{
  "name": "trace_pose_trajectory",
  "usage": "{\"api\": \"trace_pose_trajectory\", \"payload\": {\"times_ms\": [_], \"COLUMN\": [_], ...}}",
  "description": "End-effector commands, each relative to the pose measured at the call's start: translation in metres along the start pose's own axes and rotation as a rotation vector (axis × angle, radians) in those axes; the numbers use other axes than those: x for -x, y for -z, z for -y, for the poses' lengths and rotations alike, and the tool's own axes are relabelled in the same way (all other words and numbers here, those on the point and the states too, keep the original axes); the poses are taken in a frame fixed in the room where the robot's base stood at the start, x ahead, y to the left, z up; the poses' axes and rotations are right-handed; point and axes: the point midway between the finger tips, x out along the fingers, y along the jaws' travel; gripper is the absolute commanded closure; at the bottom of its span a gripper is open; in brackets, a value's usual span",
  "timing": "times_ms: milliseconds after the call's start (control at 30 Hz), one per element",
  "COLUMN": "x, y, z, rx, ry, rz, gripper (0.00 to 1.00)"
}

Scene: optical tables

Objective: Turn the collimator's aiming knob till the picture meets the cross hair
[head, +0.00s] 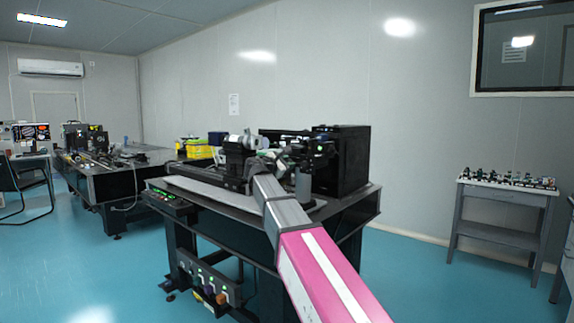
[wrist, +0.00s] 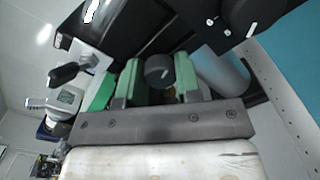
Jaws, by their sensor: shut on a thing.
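In the wrist view, my gripper (wrist: 159,78) has its green fingers on both sides of a round dark knob (wrist: 158,68) with a short white mark on its face. The fingers are shut on this knob. The white mark lies nearly level, tilted slightly. In the head view, my arm reaches to the dark instruments (head: 238,158) on the near optical table (head: 342,209); the fingertips and the knob are too small or hidden to make out there. I cannot make out a cross hair or a collimator picture in either view.
Another dark knob (wrist: 246,18) with white marks sits close by at the upper right of the wrist view. A dark-handled lever (wrist: 66,74) is at the left. A black box (head: 343,160) and yellow bins (head: 199,149) stand on the table. A distant monitor (head: 31,132) shows coloured shapes.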

Motion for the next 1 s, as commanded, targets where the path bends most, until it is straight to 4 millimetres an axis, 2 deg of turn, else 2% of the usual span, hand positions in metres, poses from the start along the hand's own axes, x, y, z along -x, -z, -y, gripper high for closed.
{"api": "trace_pose_trajectory", "payload": {"times_ms": [600, 1000], "x": [0.0005, 0.0006], "y": [0.0000, 0.0001], "z": [0.0012, 0.0017], "rx": [-0.482, -0.641], "ry": [0.001, 0.001], "rz": [0.001, 0.001], "gripper": [0.92, 0.92]}}
